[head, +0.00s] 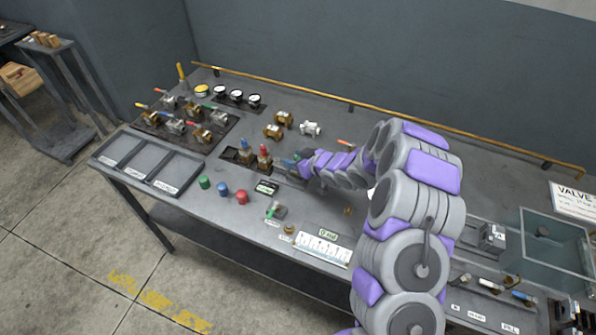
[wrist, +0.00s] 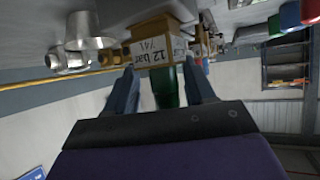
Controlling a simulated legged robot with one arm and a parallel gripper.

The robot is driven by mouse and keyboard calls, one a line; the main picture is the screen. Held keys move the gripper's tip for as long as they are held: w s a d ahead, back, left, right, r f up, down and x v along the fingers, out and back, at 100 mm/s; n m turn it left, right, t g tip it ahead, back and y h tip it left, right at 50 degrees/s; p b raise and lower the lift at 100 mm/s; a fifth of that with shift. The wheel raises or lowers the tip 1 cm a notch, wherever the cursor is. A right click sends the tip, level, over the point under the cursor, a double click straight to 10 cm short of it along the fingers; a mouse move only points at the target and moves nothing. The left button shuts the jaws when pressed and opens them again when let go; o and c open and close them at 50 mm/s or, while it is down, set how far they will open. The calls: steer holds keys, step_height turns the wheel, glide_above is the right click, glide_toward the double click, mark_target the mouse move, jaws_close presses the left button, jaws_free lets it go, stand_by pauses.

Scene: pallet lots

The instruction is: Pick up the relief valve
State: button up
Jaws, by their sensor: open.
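My gripper (head: 288,163) is low over the bench at the right end of a dark rack in the head view. In the wrist view my gripper (wrist: 160,68) is open. Its fingers stand on either side of a green cap (wrist: 167,86), with no clear contact. The cap belongs to a brass relief valve (wrist: 153,50) whose label reads "12 bar". In the head view that valve is largely hidden by my gripper. A blue-capped valve (head: 246,153) and a red-capped valve (head: 264,157) stand upright in the rack (head: 229,155) to the left.
A sorting tray (head: 146,165) lies at the left. Green, blue and red caps (head: 240,197) stand along the front. Brass and silver fittings (head: 273,131) lie behind the rack. A brass rail (head: 350,104) runs along the back edge.

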steer(key=shift+a, duration=0.55)
steer(key=c, duration=0.6)
steer(key=shift+d, duration=0.25)
jaws_close()
